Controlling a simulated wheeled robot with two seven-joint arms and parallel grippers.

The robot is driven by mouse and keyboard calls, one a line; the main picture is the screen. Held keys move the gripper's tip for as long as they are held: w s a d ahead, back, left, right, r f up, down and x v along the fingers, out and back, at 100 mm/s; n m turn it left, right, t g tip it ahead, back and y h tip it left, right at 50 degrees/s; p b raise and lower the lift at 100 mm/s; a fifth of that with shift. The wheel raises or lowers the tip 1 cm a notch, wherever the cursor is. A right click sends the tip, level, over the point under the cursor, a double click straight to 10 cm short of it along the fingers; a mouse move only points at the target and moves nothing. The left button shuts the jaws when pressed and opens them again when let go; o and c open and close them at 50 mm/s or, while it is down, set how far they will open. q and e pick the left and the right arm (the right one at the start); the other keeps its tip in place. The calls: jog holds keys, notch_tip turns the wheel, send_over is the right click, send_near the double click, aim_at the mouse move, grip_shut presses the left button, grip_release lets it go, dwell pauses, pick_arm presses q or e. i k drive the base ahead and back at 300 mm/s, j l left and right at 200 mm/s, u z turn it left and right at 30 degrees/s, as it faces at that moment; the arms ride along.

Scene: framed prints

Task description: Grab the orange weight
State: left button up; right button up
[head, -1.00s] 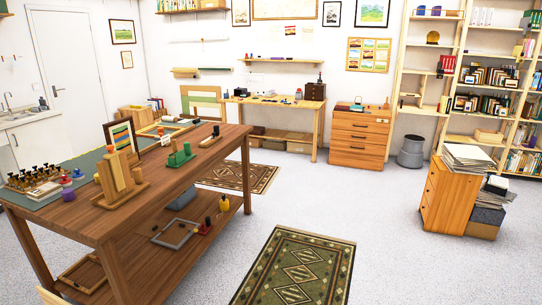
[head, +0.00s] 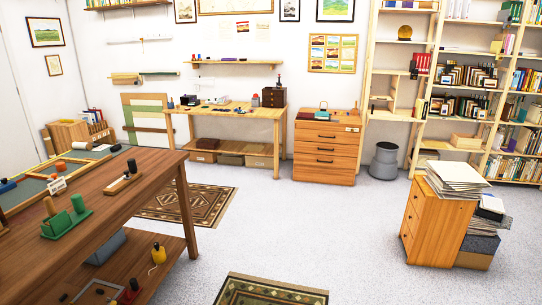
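I cannot make out for certain which thing is the orange weight. A small orange upright thing (head: 355,105) stands at the right end of the top of the wooden drawer cabinet (head: 325,160); it is too small to identify. A yellow-orange rounded thing with a dark top (head: 158,254) stands on the lower shelf of the wooden workbench (head: 150,185) at the left. Neither of my grippers is in view.
Open grey floor (head: 300,220) lies between the workbench, the drawer cabinet and a low paper-topped cabinet (head: 425,225) at the right. Patterned rugs (head: 187,203) lie flat. A grey bin (head: 384,162) stands beside the drawer cabinet. A side table (head: 235,112) stands at the back wall.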

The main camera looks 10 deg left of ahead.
aim_at(60, 167)
jog(key=i+l+u, duration=0.1)
jog(key=i, duration=1.75)
